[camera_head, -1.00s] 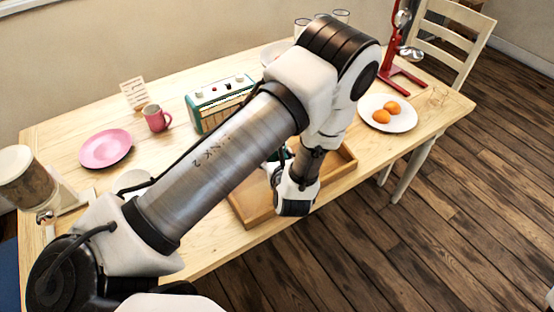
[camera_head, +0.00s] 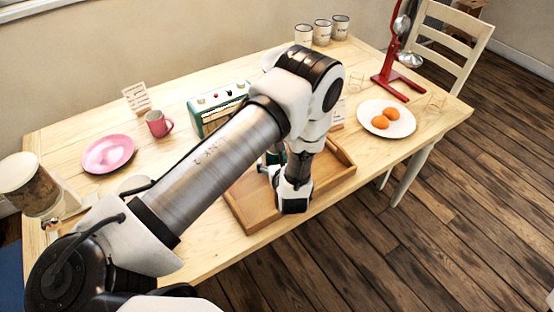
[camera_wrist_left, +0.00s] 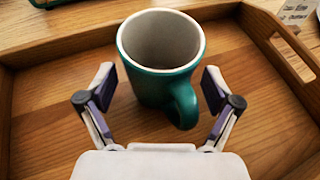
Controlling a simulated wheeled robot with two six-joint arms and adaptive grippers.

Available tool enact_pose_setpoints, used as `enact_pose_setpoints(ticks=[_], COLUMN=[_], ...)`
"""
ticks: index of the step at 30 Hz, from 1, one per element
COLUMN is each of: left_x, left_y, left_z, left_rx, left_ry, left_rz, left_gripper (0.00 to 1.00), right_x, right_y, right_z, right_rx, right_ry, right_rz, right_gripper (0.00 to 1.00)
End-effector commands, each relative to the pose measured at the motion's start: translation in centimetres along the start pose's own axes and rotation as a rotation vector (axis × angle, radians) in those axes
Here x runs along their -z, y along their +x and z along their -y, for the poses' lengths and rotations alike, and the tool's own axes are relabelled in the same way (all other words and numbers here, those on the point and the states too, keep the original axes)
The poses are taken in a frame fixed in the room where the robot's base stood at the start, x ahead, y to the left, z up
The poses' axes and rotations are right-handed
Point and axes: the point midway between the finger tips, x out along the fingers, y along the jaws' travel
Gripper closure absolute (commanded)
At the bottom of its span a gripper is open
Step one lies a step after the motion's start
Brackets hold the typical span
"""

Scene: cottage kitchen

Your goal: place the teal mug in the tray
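The teal mug (camera_wrist_left: 155,72) stands upright inside the wooden tray (camera_wrist_left: 50,120) in the left wrist view, with its handle toward my left gripper (camera_wrist_left: 159,88). The gripper's two fingers are spread on either side of the mug's near side and handle, with visible gaps, so it is open. In the head view my left gripper (camera_head: 291,190) hangs over the tray (camera_head: 243,199), and its fingertips are hidden. A teal patch of the mug (camera_head: 271,158) shows behind it; the rest is covered by my arm. My right gripper is not in view.
A pink plate (camera_head: 108,153), pink mug (camera_head: 158,124) and teal radio (camera_head: 215,108) stand left of the tray. A white plate with orange-brown eggs (camera_head: 386,118) and a red stand (camera_head: 398,82) are to the right. Several cups stand at the back. The table's front edge is close to the tray.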

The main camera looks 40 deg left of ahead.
Motion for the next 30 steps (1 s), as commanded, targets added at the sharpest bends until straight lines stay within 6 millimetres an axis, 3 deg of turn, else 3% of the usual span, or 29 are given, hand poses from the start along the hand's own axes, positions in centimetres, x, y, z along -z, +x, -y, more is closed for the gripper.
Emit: enact_pose_setpoints(ticks=[10, 14, 20, 21, 24, 30], left_x=[-0.2, -0.2, -0.3, -1.2, -1.5, -1.1], left_y=[-0.8, -3.5, -9.2, -10.0, -10.8, -12.0], left_z=[0.1, 0.1, 0.2, 0.1, 0.1, 0.0], left_rx=[0.002, 0.005, 0.007, 0.002, -0.001, 0.000], left_ry=[0.003, 0.007, 0.008, 0.004, 0.003, 0.002], left_rz=[-0.001, 0.001, 0.004, 0.001, -0.002, -0.001], left_gripper=[0.10, 0.10, 0.10, 0.10, 0.10, 0.10], right_x=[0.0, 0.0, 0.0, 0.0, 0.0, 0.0], right_y=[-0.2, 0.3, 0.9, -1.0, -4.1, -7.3], right_z=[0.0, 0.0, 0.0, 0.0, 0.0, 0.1], right_rx=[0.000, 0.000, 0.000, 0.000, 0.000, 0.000], right_ry=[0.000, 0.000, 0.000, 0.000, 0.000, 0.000], right_rz=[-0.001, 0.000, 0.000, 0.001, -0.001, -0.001], right_gripper=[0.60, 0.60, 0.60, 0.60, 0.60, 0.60])
